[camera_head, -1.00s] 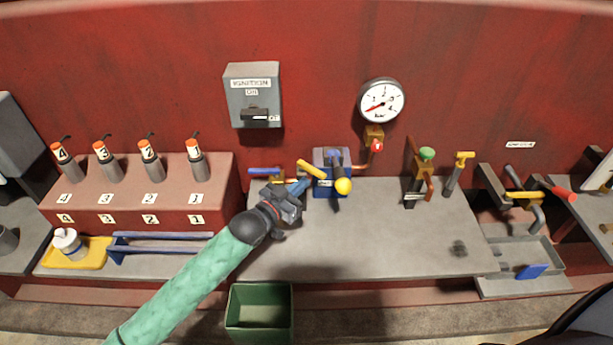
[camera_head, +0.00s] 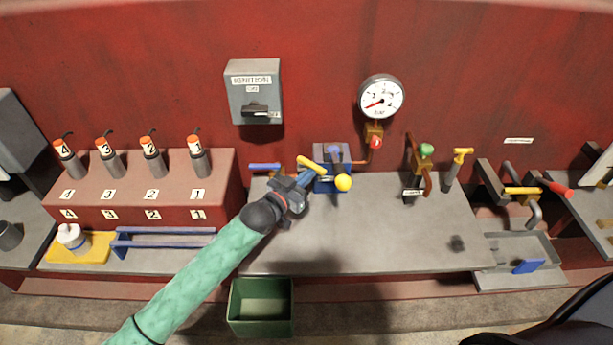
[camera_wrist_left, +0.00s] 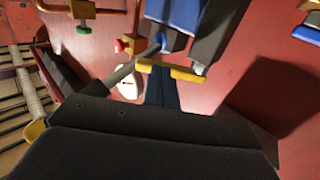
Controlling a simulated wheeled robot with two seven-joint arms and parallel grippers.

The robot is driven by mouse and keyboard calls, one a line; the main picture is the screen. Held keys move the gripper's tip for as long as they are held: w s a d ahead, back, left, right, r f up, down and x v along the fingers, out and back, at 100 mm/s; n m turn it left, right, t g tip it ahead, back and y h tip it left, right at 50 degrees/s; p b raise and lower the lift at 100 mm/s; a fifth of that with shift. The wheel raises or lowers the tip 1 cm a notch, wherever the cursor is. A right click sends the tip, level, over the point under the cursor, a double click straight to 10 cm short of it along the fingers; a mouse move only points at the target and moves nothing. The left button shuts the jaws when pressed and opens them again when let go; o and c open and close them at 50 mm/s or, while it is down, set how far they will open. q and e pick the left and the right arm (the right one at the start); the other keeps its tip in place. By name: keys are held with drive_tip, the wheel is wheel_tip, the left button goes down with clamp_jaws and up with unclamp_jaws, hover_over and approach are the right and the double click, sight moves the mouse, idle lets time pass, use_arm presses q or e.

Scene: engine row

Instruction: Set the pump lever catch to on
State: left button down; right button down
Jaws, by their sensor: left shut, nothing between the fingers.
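The pump is a blue box (camera_head: 333,157) at the back of the grey bench, with a yellow ball (camera_head: 343,183) on its lever at the front. A short yellow bar (camera_head: 311,166), apparently the catch, slants at the pump's left side. It also seems to show as a yellow bar in the left wrist view (camera_wrist_left: 172,71). My left gripper (camera_head: 304,180) is shut and empty, its tips close below the yellow bar. I cannot tell whether they touch it. The catch's on or off marking is not readable. My right gripper is out of view.
A gauge (camera_head: 381,96) and ignition box (camera_head: 254,92) are on the red wall. A green bin (camera_head: 260,306) is in front.

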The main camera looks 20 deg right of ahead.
sight(319, 173)
use_arm(q)
drive_tip(key=shift+s+d, duration=0.1)
drive_tip(key=shift+w+d+n+t+y, duration=0.2)
drive_tip(key=shift+d+n+t+y, duration=0.3)
drive_tip(key=shift+d, duration=0.2)
drive_tip(key=shift+w+d+n+t+y, duration=0.2)
drive_tip(key=shift+d+n+t+y, duration=0.25)
drive_tip(key=shift+d+t, duration=0.2)
drive_tip(key=shift+w+d+n+t+y, duration=0.2)
drive_tip(key=shift+d+n+t+y, duration=0.3)
drive_tip(key=shift+d, duration=0.2)
drive_tip(key=shift+w+d, duration=0.15)
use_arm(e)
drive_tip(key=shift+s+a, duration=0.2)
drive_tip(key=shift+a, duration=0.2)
use_arm(q)
drive_tip(key=shift+r, duration=0.1)
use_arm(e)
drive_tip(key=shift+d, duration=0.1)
